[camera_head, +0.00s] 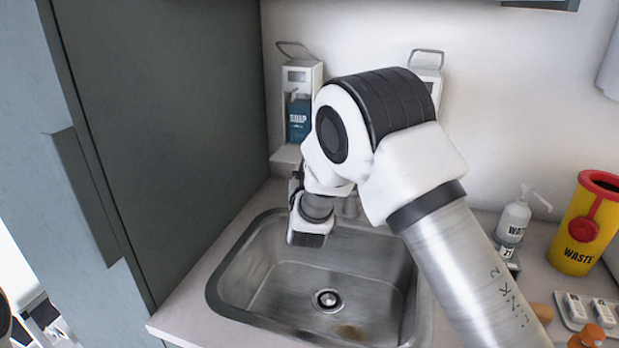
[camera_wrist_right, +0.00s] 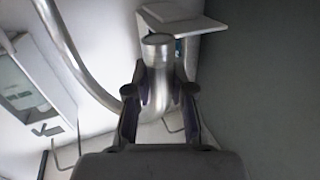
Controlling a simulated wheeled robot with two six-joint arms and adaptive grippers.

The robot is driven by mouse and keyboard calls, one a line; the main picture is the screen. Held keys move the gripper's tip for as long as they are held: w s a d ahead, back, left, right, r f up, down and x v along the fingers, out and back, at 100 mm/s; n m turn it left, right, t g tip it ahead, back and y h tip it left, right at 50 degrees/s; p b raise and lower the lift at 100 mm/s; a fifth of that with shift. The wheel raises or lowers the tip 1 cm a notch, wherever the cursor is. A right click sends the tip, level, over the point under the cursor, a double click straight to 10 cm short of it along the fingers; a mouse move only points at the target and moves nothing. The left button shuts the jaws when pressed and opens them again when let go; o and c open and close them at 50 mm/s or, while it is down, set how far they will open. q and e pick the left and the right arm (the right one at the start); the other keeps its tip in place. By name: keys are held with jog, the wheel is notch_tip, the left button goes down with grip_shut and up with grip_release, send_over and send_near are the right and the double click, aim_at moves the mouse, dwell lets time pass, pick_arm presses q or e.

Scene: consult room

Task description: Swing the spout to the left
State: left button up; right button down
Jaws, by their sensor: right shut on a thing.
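The spout is a curved, shiny metal tube (camera_wrist_right: 157,75) in the right wrist view. Its open end faces up in that picture, and the tube curves round to the upper left. My right gripper (camera_wrist_right: 159,92) has one dark finger on each side of the tube near its end and is shut on it. In the head view my right arm reaches in from the right, over the sink (camera_head: 262,270), to the tap area at the back. There the arm hides most of the gripper and spout. My left gripper is not in view.
A tall dark cabinet side (camera_head: 165,120) stands close on the left. A soap dispenser (camera_head: 299,115) hangs behind the sink, with a second dispenser (camera_head: 428,62) to its right. A pump bottle (camera_head: 514,222) and a yellow waste bin (camera_head: 583,235) stand on the right counter.

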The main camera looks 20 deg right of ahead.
jog(key=shift+w, duration=0.15)
jog(key=c, duration=1)
grip_release()
jog(key=shift+a, duration=0.1)
jog(key=v, duration=0.7)
jog(key=shift+s, duration=0.25)
